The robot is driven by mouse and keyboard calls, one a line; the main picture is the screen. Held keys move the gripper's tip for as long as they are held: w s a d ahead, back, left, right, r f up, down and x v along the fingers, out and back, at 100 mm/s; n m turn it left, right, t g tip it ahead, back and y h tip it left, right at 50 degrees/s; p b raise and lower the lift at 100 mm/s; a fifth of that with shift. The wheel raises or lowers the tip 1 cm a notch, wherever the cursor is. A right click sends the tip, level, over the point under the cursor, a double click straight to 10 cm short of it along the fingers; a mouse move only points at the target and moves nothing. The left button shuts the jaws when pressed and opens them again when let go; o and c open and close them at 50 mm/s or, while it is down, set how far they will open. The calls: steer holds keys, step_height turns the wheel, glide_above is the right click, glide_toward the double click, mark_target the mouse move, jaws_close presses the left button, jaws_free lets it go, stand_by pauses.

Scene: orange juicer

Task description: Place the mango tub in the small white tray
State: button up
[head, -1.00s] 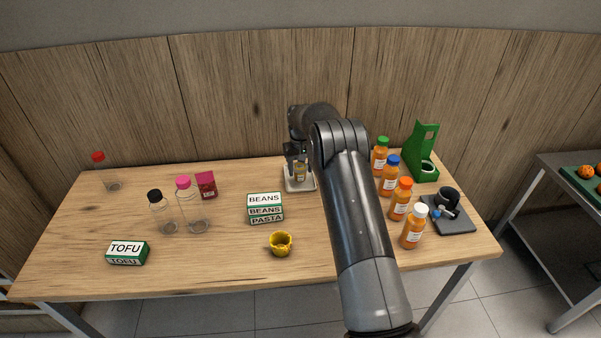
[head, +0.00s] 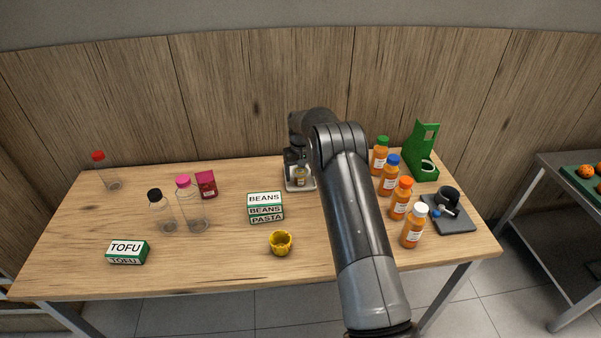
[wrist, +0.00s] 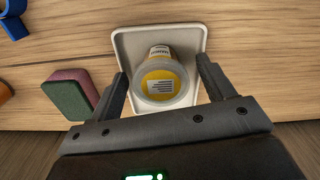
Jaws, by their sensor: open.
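The mango tub (wrist: 163,80), yellow with a pale round end and a printed label, is inside the small white tray (wrist: 125,42) in the wrist view. In the head view the tub (head: 300,178) shows below my gripper (head: 296,160), over the tray (head: 300,188) near the back of the table. My gripper (wrist: 162,78) is open, with one finger on each side of the tub. A gap shows between the tub and the right finger; the left finger is closer. The tub's underside is hidden, so its contact with the tray floor cannot be seen.
A green and pink sponge (wrist: 72,95) lies left of the tray in the wrist view. Orange bottles (head: 389,178) and a green stand (head: 424,155) are to the right. Stacked boxes (head: 265,208) and a yellow cup (head: 281,242) are in front. Front-left table is partly clear.

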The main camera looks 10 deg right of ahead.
mark_target(301, 171)
step_height(301, 171, up, 12)
steer(key=r, duration=0.1)
steer(key=s+d+r+m+t, duration=0.1)
steer(key=s+d+r+t, duration=0.2)
steer(key=s+r, duration=1.95)
steer(key=s+d+f+t, duration=0.1)
steer(key=s+f, duration=0.1)
steer(key=s, duration=1.2)
steer(key=s+d+f+m+t, duration=0.1)
steer(key=s+f, duration=0.1)
steer(key=s, duration=1.2)
steer(key=shift+f+t, duration=0.3)
